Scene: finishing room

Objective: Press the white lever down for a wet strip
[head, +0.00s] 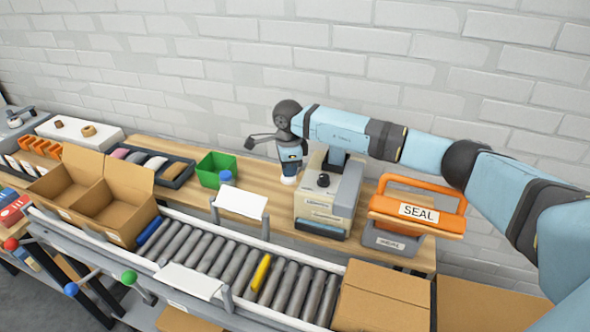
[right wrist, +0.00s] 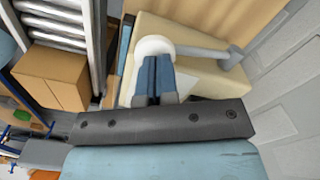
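The beige tape machine (head: 318,205) with a black knob on top stands on the wooden bench behind the conveyor. Its white lever ends in a round white knob (head: 289,180) at the machine's left side. In the right wrist view the lever's arm (right wrist: 200,52) runs right from the white knob (right wrist: 152,46) across the beige housing. My right gripper (head: 291,166) points down, right over the knob. In the wrist view its blue fingers (right wrist: 155,70) are together and overlap the knob, with nothing seen between them. I cannot tell whether they touch it. My left gripper is out of view.
An orange-handled SEAL tool (head: 418,205) stands right of the machine, under my right arm. A green bin (head: 216,170) is to the left. The roller conveyor (head: 205,250) runs in front, with an open carton (head: 100,190) and a closed carton (head: 380,298).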

